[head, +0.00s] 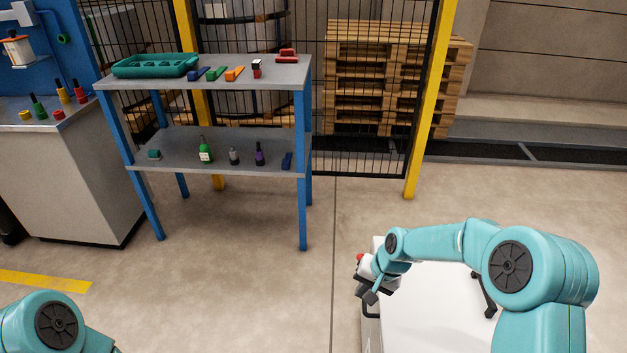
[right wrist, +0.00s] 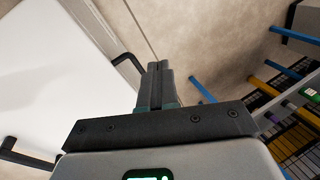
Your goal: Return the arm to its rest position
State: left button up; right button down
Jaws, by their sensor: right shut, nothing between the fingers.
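My right arm (head: 511,267) is teal and bent, reaching in from the right of the head view. Its gripper (head: 369,294) points down and to the left at the lower middle. In the right wrist view the two dark fingers (right wrist: 158,68) are together with nothing between them. The gripper is well apart from the shelf and its things. Only a rounded joint of my left arm (head: 55,325) shows at the bottom left corner. The left gripper is outside the picture.
A blue-legged shelf (head: 270,149) holds a teal tray (head: 155,65), small coloured tools and several bottles. A grey workbench (head: 65,180) stands left. Behind are a mesh fence with yellow posts (head: 430,100) and stacked pallets (head: 385,60). Floor (head: 250,290) before the shelf is clear.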

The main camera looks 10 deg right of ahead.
jog(key=s+a+f+n+g, duration=0.1)
jog(key=s+a+f, duration=0.25)
jog(key=s, duration=0.55)
jog(key=s+a+f+n+g+y, duration=0.1)
jog(key=s+a+f, duration=0.1)
jog(key=s+f, duration=0.5)
jog(key=s+a+f+n+g, duration=0.1)
jog(key=s+a+f, duration=0.2)
jog(key=s, duration=0.8)
notch_tip(320, 180, up, 13)
jog(key=w+t+p, duration=0.1)
jog(key=p, duration=1.2)
jog(key=shift+n, duration=0.3)
jog(key=shift+w+d, duration=0.1)
jog(key=shift+w, duration=0.05)
